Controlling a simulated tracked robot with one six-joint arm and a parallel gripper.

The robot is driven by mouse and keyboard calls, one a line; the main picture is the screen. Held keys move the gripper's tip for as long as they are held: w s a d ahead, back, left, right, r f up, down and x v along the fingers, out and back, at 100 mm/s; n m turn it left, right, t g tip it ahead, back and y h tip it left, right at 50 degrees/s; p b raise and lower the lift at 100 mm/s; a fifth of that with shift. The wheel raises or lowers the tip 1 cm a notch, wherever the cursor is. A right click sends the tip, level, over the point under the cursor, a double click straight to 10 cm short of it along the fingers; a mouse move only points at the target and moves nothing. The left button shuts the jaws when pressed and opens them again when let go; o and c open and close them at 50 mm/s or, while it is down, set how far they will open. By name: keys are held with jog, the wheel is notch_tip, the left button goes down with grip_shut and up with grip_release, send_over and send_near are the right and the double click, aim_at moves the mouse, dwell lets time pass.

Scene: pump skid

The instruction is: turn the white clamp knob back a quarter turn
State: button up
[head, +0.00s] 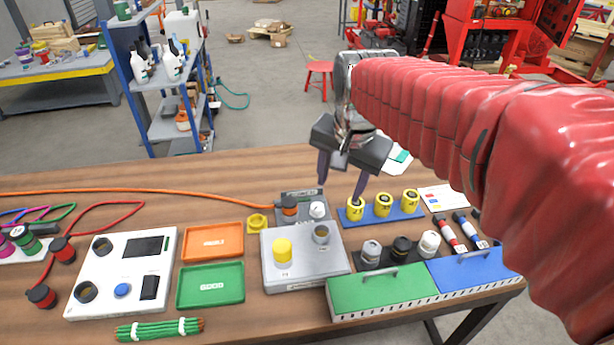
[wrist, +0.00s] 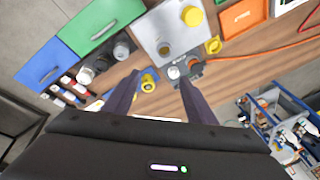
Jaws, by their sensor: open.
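The white clamp knob (head: 318,210) stands on a small dark grey block behind the grey box in the head view. My gripper (head: 339,193) is open and empty, pointing down, above and slightly right of the knob. In the wrist view the white clamp knob (wrist: 174,72) shows between the two fingertips (wrist: 160,76), nearer the right finger. The fingers look apart from it.
The blue rack of yellow cylinders (head: 383,206) stands close right of the knob. The grey box (head: 303,277) with a yellow cap is in front. Green (head: 385,292) and blue (head: 470,268) boxes stand front right. The orange hose (head: 130,192) runs left across the wooden table.

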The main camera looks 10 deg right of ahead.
jog(key=w+f+m+g, duration=0.2)
jog(key=w+f+m, duration=0.25)
jog(key=w, duration=0.55)
jog(key=m+g, duration=0.1)
jog(key=m, duration=0.5)
send_over(317, 206)
notch_tip(317, 206, down, 8)
jog(key=shift+s+r, duration=0.1)
notch_tip(317, 206, down, 14)
jog(key=shift+r, duration=0.1)
jog(key=c, duration=1)
